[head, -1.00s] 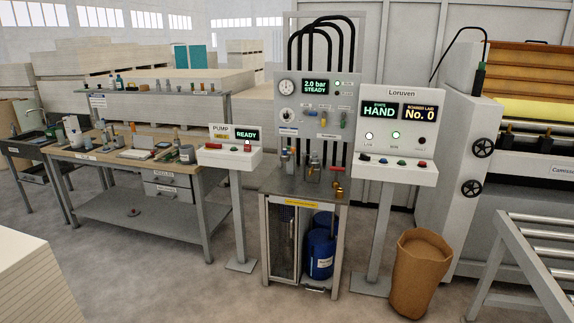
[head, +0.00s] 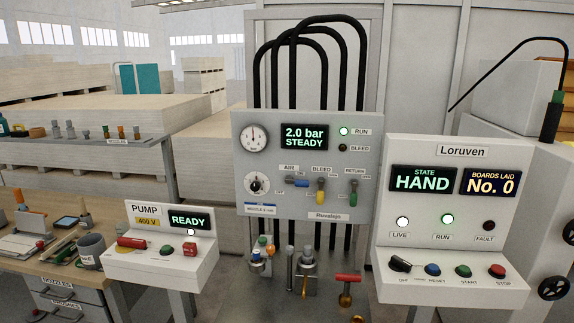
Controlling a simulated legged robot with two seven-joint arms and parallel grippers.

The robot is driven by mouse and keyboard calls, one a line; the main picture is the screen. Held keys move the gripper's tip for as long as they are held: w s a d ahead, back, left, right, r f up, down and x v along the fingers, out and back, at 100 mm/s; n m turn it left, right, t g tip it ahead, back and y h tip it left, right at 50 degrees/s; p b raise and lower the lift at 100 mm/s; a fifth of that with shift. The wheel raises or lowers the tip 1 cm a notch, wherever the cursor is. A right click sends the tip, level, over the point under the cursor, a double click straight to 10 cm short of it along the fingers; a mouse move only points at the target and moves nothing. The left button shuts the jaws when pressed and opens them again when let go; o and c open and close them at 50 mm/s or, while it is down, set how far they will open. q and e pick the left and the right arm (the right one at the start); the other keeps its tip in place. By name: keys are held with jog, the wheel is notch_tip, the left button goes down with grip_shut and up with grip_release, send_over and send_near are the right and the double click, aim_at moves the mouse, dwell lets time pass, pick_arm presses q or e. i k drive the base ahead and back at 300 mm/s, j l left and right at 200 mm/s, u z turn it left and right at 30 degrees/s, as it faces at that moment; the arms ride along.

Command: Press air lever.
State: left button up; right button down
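The air lever (head: 295,182) is a small blue handle under the AIR label on the grey panel (head: 360,120) in the middle of the head view. It points to the right, roughly level. To its right are a yellow lever (head: 321,190) under BLEED and a green lever (head: 353,191) under RETURN, both hanging down. The panel's display (head: 304,137) reads 2.0 bar STEADY. The RUN lamp (head: 343,131) is lit green and the BLEED lamp (head: 343,148) is dark. Neither of my grippers shows.
The Loruven console (head: 450,225) stands at right, reading HAND and No. 0. The PUMP box (head: 160,250), reading READY, stands at lower left beside a workbench (head: 40,262). Below the panel, nozzles and a red-handled brass valve (head: 347,290) stick up.

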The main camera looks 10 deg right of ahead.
aim_at(288, 181)
jog(key=i, duration=1.2)
jog(key=u, duration=0.5)
